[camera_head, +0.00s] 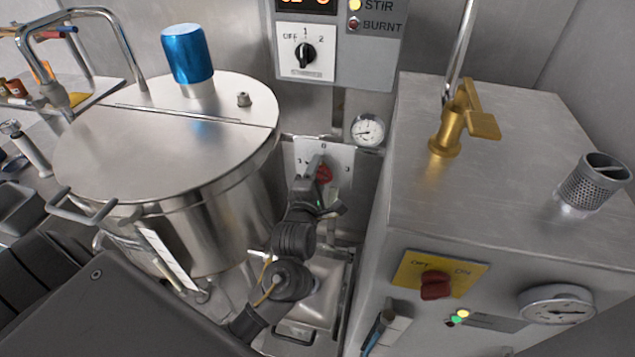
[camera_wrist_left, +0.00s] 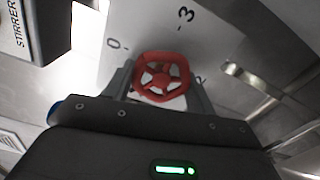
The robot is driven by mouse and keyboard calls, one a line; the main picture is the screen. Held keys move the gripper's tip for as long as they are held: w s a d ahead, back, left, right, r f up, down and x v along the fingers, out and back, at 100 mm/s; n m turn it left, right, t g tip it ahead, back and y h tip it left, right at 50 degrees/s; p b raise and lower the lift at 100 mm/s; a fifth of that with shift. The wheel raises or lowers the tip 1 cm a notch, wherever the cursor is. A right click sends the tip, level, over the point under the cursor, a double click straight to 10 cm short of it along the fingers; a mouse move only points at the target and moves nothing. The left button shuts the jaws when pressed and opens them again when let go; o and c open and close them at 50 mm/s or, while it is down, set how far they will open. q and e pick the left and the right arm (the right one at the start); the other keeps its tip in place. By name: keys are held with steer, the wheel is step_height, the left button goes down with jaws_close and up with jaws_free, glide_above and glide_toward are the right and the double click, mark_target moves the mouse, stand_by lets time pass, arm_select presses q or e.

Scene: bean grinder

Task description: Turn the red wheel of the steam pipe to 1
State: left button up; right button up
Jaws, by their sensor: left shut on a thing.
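The red wheel (camera_head: 324,174) sits low on the back wall, in front of a pale dial plate (camera_head: 340,158), between the large pot and the steel box. In the left wrist view the spoked red wheel (camera_wrist_left: 160,80) lies between the two grey fingers of my left gripper (camera_wrist_left: 162,84), which is shut on it. The plate (camera_wrist_left: 145,25) behind it shows a 0 at left, a 3 at top and part of a 2 at right. Which number the wheel is set to I cannot tell. In the head view my left gripper (camera_head: 317,178) partly hides the wheel.
A large steel pot (camera_head: 160,150) with a blue-capped lid stands close at left. A steel box (camera_head: 530,160) with a brass tap (camera_head: 452,125) stands close at right. A gauge (camera_head: 367,131) is just above and right of the wheel. A control panel (camera_head: 340,45) hangs above.

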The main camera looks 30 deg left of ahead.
arm_select(q)
steer(key=n+b, duration=0.1)
steer(key=n, duration=0.1)
steer(key=n+b, duration=0.2)
steer(key=shift+f+b, duration=0.3)
steer(key=shift+f, duration=0.05)
steer(key=shift+d+n+b, duration=0.1)
steer(key=shift+n+b, duration=0.2)
steer(key=shift+n, duration=0.2)
steer(key=shift+r+n+b, duration=0.1)
steer(key=shift+n+b, duration=0.45)
steer(key=shift+n, duration=0.05)
arm_select(e)
step_height(320, 180, down, 6)
steer(key=w+d, duration=0.1)
steer(key=d, duration=0.1)
steer(key=shift+d, duration=0.25)
arm_select(q)
steer(key=shift+r+n, duration=0.1)
steer(key=shift+n, duration=0.2)
arm_select(e)
steer(key=shift+s+a, duration=0.1)
steer(key=shift+a, duration=0.05)
arm_select(q)
steer(key=o, duration=1)
